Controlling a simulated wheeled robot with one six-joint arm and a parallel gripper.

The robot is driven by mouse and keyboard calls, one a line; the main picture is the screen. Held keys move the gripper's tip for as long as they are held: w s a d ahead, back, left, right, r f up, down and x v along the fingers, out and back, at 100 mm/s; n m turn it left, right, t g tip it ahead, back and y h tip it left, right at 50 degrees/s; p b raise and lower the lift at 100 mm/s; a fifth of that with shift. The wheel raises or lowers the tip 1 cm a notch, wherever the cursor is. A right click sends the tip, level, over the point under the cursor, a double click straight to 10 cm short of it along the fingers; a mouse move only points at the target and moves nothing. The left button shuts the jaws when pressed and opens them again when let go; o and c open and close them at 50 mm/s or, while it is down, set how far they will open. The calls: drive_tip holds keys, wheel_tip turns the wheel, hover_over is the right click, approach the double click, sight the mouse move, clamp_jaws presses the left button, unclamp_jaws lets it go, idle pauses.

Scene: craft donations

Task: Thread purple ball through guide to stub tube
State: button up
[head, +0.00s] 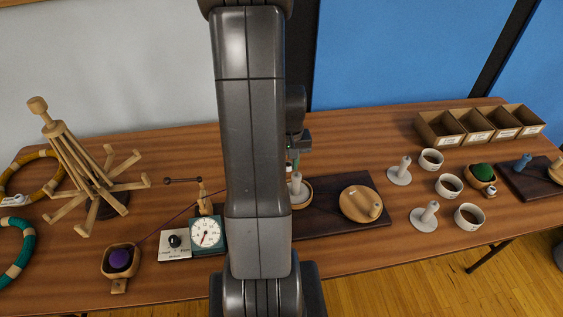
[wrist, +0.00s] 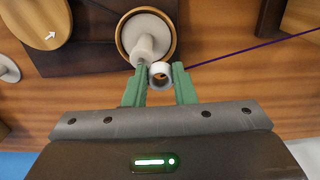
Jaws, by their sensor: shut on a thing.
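The purple ball (head: 119,259) sits in a wooden cup at the front left. Its purple thread runs up right past the wooden guide (head: 204,203) and disappears behind my arm. In the wrist view the thread (wrist: 255,50) reaches my gripper from the right. My gripper (wrist: 161,80) is shut, its green fingers around a small white open-ended tube (wrist: 160,69). Beside it, a white stub post (wrist: 146,50) stands in a round wood-rimmed dish; I cannot tell whether the tube touches it. The post also shows in the head view (head: 296,186), partly beside my arm.
A wooden swift (head: 75,160) spreads at the left. A round wooden board (head: 356,203) lies on the dark tray right of my arm. White spindles and cups stand further right.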

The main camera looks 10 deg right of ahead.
sight(297, 176)
drive_tip(key=shift+d, duration=1.25)
drive_tip(key=shift+f+b, duration=1.05)
drive_tip(key=shift+f, duration=0.25)
drive_tip(key=o, duration=1)
drive_tip(key=shift+r, duration=0.1)
wheel_tip(297, 176, up, 14)
drive_tip(key=shift+s+f, duration=0.1)
drive_tip(key=shift+f, duration=0.1)
